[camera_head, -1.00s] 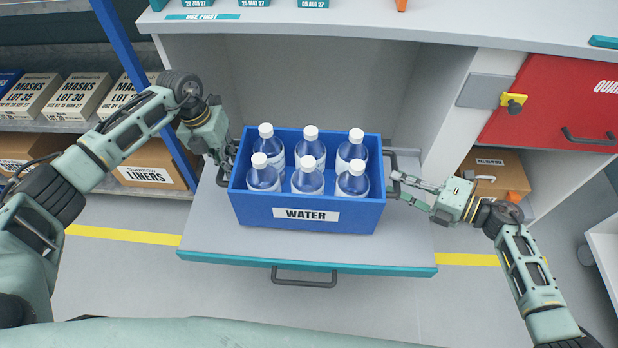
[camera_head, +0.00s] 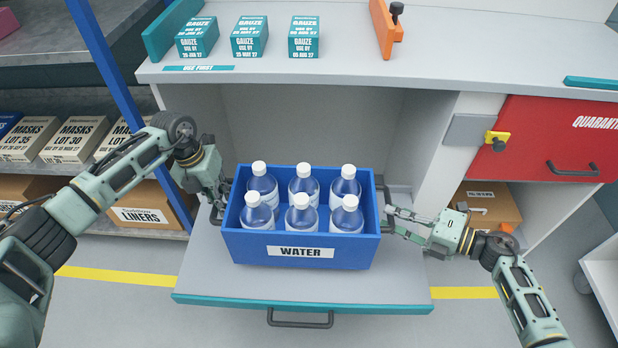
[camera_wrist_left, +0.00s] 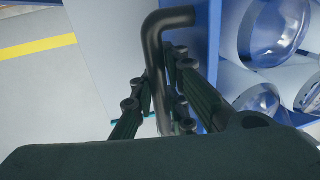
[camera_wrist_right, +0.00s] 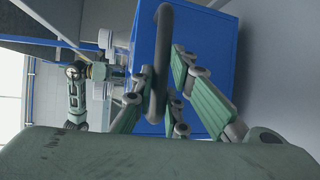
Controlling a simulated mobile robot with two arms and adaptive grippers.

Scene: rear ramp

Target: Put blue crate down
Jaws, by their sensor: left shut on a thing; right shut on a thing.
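The blue crate (camera_head: 240,246) has a WATER label and holds several clear bottles with white caps (camera_head: 303,171). It sits level over the pulled-out grey shelf (camera_head: 205,275); I cannot tell whether its bottom touches the shelf. My left gripper (camera_head: 222,190) is shut on the crate's dark left handle, and the left wrist view shows this handle (camera_wrist_left: 155,60) between the fingers. My right gripper (camera_head: 388,222) is shut on the dark right handle, which shows between the fingers in the right wrist view (camera_wrist_right: 160,65).
The shelf has a teal front edge and a dark pull handle (camera_head: 300,322). Above is a counter (camera_head: 350,72) with teal gauze boxes (camera_head: 250,37) and an orange item (camera_head: 388,28). A red quarantine drawer (camera_head: 560,140) is at right. A blue post (camera_head: 110,65) and mask boxes stand at left.

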